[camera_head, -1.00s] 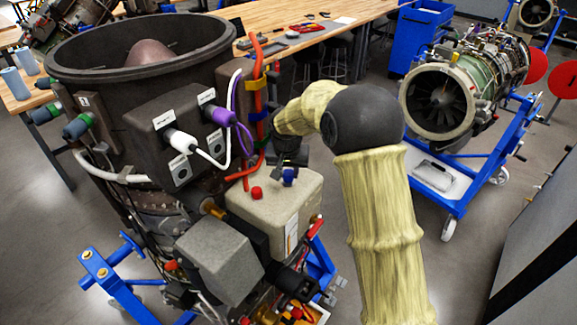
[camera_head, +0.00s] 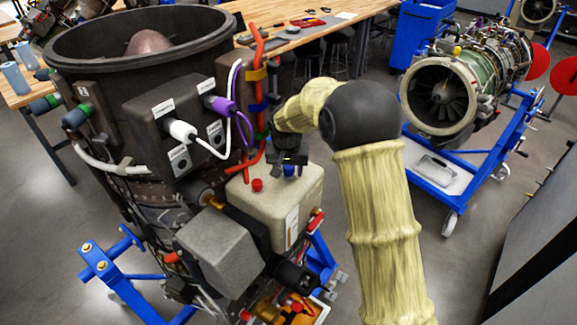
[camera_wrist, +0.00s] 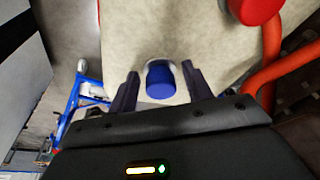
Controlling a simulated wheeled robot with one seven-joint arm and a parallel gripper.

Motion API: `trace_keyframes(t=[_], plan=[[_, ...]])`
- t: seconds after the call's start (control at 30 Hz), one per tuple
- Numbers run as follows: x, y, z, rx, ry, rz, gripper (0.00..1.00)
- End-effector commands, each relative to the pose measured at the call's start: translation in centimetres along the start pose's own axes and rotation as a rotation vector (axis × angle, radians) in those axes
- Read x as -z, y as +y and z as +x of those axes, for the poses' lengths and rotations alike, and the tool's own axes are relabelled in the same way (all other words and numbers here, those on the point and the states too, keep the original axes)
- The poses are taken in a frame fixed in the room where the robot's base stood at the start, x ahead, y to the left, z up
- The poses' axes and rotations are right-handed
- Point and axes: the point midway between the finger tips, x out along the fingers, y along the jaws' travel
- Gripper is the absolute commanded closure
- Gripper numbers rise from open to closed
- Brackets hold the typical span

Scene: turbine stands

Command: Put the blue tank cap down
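The blue tank cap (camera_head: 289,171) is on top of the beige tank (camera_head: 262,205), below my gripper (camera_head: 289,158). In the wrist view the blue cap (camera_wrist: 160,84) sits between the two dark fingers of my gripper (camera_wrist: 160,75), with a pale ring behind it. A gap shows on each side of the cap, so the fingers are open around it and not pressed on it. Whether the cap is seated on the tank's neck or only resting there, I cannot tell.
A red cap (camera_head: 257,185) is on the same tank, left of the blue one. Red hoses (camera_head: 258,90) rise close behind. A grey box (camera_head: 218,250) is in front. A second engine (camera_head: 455,95) on a blue stand is at the right, with open floor between.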

Motion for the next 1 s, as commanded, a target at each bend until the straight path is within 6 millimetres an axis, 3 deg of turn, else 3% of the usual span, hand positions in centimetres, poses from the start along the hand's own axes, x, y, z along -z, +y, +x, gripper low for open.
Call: trace_keyframes(t=[0.27,0.53,1.0], plan=[[0.3,0.0,-0.3,0.002,0.008,0.001,0.49],[0.8,0.0,-2.2,0.003,0.015,0.003,0.49],[0.6,0.0,-10.9,0.005,0.016,0.002,0.49]])
